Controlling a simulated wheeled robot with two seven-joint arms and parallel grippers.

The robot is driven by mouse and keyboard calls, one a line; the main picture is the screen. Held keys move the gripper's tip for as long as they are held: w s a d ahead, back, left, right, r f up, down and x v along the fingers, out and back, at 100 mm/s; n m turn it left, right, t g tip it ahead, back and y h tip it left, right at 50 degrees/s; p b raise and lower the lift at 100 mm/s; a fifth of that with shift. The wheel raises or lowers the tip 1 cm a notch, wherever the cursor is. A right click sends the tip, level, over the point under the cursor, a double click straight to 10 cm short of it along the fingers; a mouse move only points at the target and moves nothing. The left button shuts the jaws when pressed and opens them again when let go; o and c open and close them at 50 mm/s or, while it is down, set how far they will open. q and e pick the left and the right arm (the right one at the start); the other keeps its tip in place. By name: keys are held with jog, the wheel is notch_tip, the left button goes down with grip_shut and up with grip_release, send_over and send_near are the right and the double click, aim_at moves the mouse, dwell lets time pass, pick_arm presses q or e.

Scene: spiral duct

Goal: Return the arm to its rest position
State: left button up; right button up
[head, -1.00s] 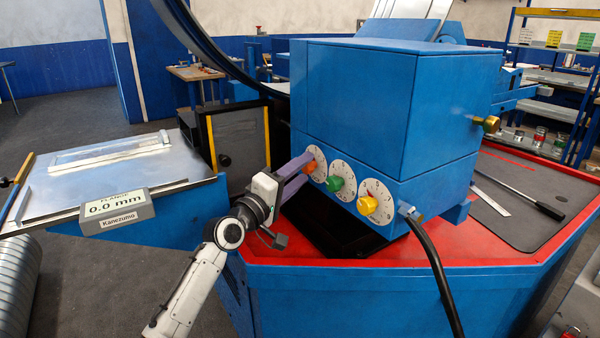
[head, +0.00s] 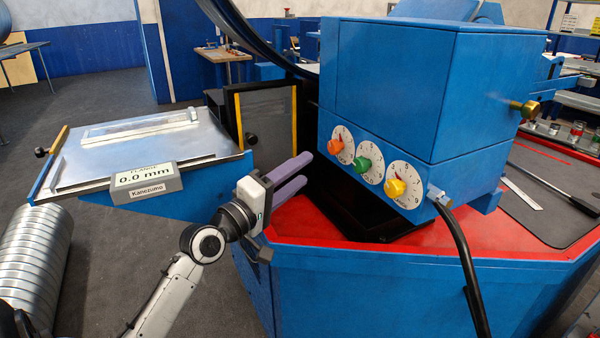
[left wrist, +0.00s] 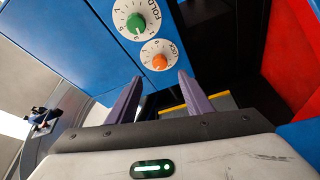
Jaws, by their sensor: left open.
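My left gripper (head: 297,171) is open and empty, with two purple fingers apart, in front of the blue machine (head: 410,90) and to the left of its dials. The machine's face carries an orange knob (head: 335,147), a green knob (head: 364,165) and a yellow knob (head: 395,188) on white dials. No finger touches a knob in the head view. The left wrist view shows the fingers (left wrist: 157,95) apart, with the orange knob (left wrist: 160,62) and green knob (left wrist: 136,23) beyond them. My right gripper is not in view.
A red-topped blue bench (head: 330,236) lies under the machine. A black cable (head: 463,255) hangs at its front. A metal table with a 0.0 mm display (head: 146,182) stands left, above a ribbed duct (head: 38,262). Open floor shows between the duct and my arm.

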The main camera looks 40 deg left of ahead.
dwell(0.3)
pick_arm(q)
jog(key=s+d+f+m+g, duration=0.3)
jog(key=s+d+f+m, duration=0.1)
jog(key=f, duration=0.7)
jog(key=s+d+f+m+g+h, duration=0.1)
jog(key=s+d+f+m, duration=0.3)
jog(key=f, duration=0.7)
jog(key=s+d+f+m+g, duration=0.4)
jog(key=s+d+f, duration=0.3)
jog(key=f, duration=0.5)
jog(key=shift+s+d+g+h, duration=0.2)
jog(key=shift+d+g+h, duration=0.1)
jog(key=shift+d, duration=0.85)
jog(key=s+d+f+m, duration=0.1)
jog(key=s+d+f, duration=0.1)
jog(key=s, duration=0.1)
jog(key=s+d+f+m+g, duration=0.1)
jog(key=s+d+f+m, duration=0.1)
jog(key=s, duration=0.1)
jog(key=s+d+f+m+g, duration=0.1)
jog(key=s+d+f, duration=0.1)
jog(key=s, duration=0.1)
jog(key=shift+s+d+f, duration=0.2)
jog(key=shift+d+f, duration=0.05)
jog(key=shift+c, duration=0.4)
